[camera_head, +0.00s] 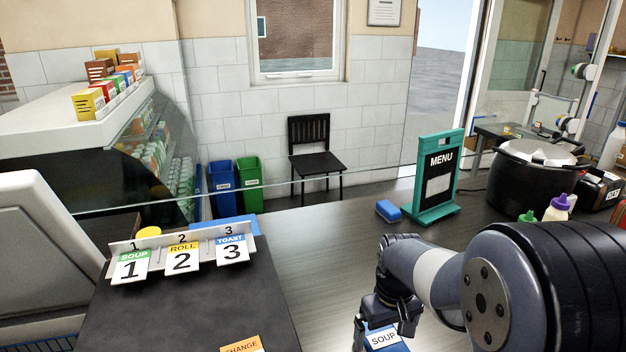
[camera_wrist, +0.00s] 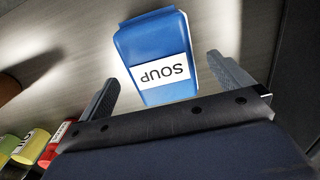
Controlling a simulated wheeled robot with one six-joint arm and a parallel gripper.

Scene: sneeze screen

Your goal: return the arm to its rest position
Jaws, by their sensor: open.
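My gripper (camera_wrist: 163,70) is open, low over the counter at the bottom right of the head view (camera_head: 390,312). A blue box labelled SOUP (camera_wrist: 152,42) stands in front of its jaws in the wrist view. Gaps show between the box and both fingers, so it is not gripped. In the head view only the top and label of the SOUP box (camera_head: 383,337) show at the bottom edge, just under my gripper. My arm is bent and reaches in from the right.
A clear glass screen (camera_head: 300,182) crosses the counter. A green MENU stand (camera_head: 437,175), a blue block (camera_head: 388,211), a large black pot (camera_head: 530,185) and squeeze bottles (camera_head: 557,208) stand beyond my arm. A numbered card rack (camera_head: 182,256) is at left. The middle counter is clear.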

